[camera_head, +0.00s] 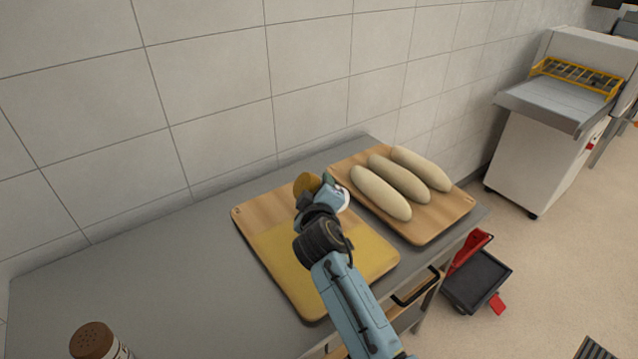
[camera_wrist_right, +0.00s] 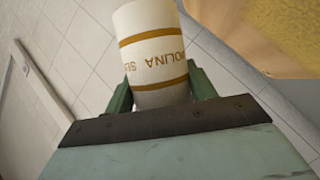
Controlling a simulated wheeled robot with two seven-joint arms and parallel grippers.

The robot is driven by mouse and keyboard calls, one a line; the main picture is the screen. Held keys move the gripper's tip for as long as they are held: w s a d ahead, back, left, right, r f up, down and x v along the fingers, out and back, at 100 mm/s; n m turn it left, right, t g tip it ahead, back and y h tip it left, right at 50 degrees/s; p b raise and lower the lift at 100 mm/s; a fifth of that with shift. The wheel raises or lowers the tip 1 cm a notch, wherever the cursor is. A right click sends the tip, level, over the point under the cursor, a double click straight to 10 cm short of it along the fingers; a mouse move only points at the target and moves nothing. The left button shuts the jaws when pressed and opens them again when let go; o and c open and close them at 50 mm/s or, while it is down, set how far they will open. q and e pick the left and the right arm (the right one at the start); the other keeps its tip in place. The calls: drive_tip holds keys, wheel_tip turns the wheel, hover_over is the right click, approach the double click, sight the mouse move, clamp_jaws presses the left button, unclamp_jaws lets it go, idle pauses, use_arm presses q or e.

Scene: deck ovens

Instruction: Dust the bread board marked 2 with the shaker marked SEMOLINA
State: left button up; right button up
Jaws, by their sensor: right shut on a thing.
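My right gripper (camera_head: 322,205) is shut on the shaker marked SEMOLINA. In the right wrist view the white shaker (camera_wrist_right: 152,50) with tan bands sits between the green fingers (camera_wrist_right: 157,95), its lettering upside down. In the head view the gripper hides most of the shaker; a round tan end (camera_head: 307,184) shows above a bread board (camera_head: 262,210). The near part of this board has an even yellow layer (camera_head: 315,265); its far part is bare wood. A second board (camera_head: 432,228) carries three pale loaves (camera_head: 398,180). My left gripper is out of view.
Another shaker (camera_head: 95,342) with a brown perforated top stands at the front left of the grey counter (camera_head: 130,275). The counter's left side is otherwise clear. A tiled wall (camera_head: 220,90) runs behind. A white machine (camera_head: 560,110) stands at the right.

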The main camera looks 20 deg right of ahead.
sight(304, 178)
drive_tip(key=a+r+m+y+p, duration=0.1)
drive_tip(key=m+p, duration=0.1)
drive_tip(key=p, duration=0.1)
drive_tip(key=a+r+m+y+p, duration=0.1)
drive_tip(key=r+m+p, duration=0.1)
drive_tip(key=p, duration=0.1)
drive_tip(key=a+r+m+g+y+p, duration=0.1)
drive_tip(key=p, duration=0.2)
drive_tip(key=shift+r+m+y, duration=0.15)
drive_tip(key=shift+m+y, duration=0.15)
drive_tip(key=shift+m, duration=0.1)
drive_tip(key=shift+s+a+r+m+y+p, duration=0.1)
drive_tip(key=shift+a+r+m+y+p, duration=0.25)
drive_tip(key=shift+m+y+p, duration=0.5)
drive_tip(key=shift+f+h, duration=0.1)
drive_tip(key=shift+h, duration=0.15)
